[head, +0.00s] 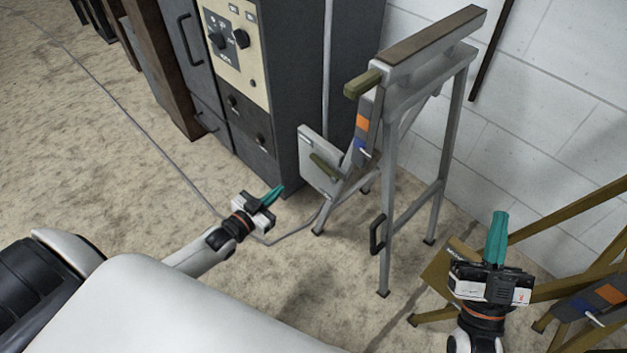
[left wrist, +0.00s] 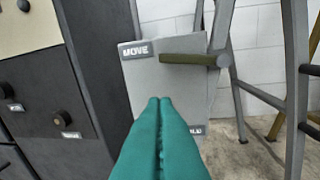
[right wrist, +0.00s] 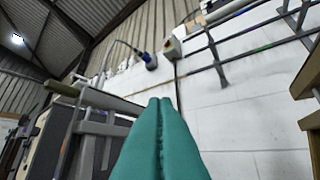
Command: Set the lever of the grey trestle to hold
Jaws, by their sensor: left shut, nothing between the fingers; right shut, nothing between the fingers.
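The grey trestle (head: 388,180) stands in the middle of the head view. A light grey plate (head: 318,176) is on its left side, with an olive lever (head: 323,165) across it. In the left wrist view the lever (left wrist: 188,59) lies about level, its left end beside the MOVE label (left wrist: 137,51). A lower label (left wrist: 193,130) is partly hidden by my fingers; only its last letters show. My left gripper (head: 278,191) is shut and empty, below and left of the plate, apart from the lever. My right gripper (head: 500,215) is shut and empty, right of the trestle.
A dark cabinet (head: 292,95) with a cream knob panel (head: 236,50) stands behind and left of the trestle. A mustard trestle (head: 560,225) stands at the right, close to my right gripper. A cable (head: 130,130) runs over the floor. The floor at left is largely clear.

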